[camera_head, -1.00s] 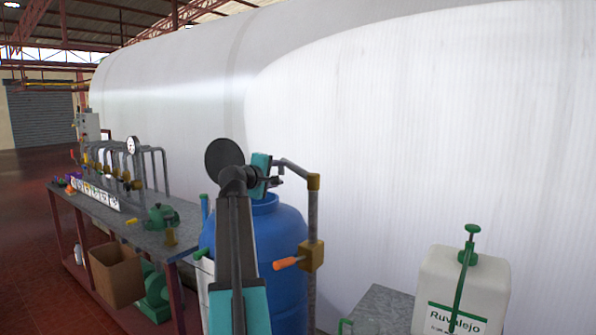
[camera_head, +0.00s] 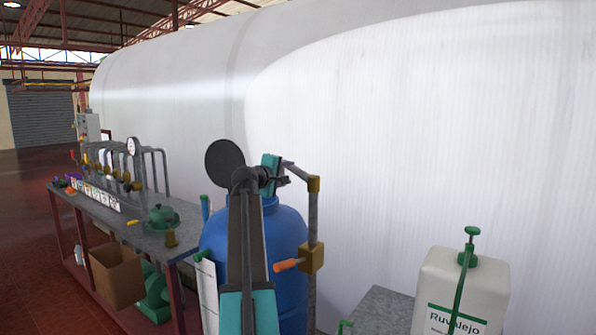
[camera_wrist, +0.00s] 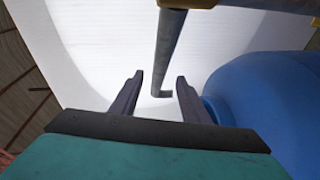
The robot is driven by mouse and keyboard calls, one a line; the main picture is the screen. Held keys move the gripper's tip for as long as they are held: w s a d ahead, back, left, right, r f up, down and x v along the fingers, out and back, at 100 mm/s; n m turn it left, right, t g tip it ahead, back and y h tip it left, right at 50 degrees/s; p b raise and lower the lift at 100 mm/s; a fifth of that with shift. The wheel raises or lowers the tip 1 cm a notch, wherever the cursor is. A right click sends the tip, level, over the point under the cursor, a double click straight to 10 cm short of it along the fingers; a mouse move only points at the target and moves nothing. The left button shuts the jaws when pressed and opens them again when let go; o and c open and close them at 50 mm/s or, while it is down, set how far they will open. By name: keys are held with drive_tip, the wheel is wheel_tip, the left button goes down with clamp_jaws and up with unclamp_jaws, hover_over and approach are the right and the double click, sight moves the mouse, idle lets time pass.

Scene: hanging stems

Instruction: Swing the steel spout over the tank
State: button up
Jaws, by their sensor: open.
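The steel spout (camera_head: 301,171) is a thin grey pipe. It reaches left from a brass elbow (camera_head: 314,184) on top of an upright grey pipe. The blue tank (camera_head: 285,232) stands below and behind it, partly hidden by my arm. My gripper (camera_head: 286,180) is open at the spout's left end. In the wrist view the spout (camera_wrist: 167,50) runs down the picture between the two open fingers of my gripper (camera_wrist: 159,76). I cannot tell whether either finger touches it. The blue tank (camera_wrist: 270,105) fills the right side there.
An orange-handled valve (camera_head: 288,265) sits on the upright pipe. A white jug (camera_head: 470,285) with a green pump stands on a grey stand at right. A workbench (camera_head: 135,222) with pipes and valves is at left. A huge white vessel (camera_head: 430,130) fills the background.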

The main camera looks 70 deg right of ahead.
sight(294, 171)
drive_tip(key=d, duration=0.3)
drive_tip(key=d+f+p, duration=0.1)
drive_tip(key=d, duration=0.4)
drive_tip(key=shift+s+d+f, duration=0.15)
drive_tip(key=shift+s+d, duration=0.15)
drive_tip(key=shift+d, duration=0.05)
drive_tip(key=shift+c, duration=0.5)
clamp_jaws()
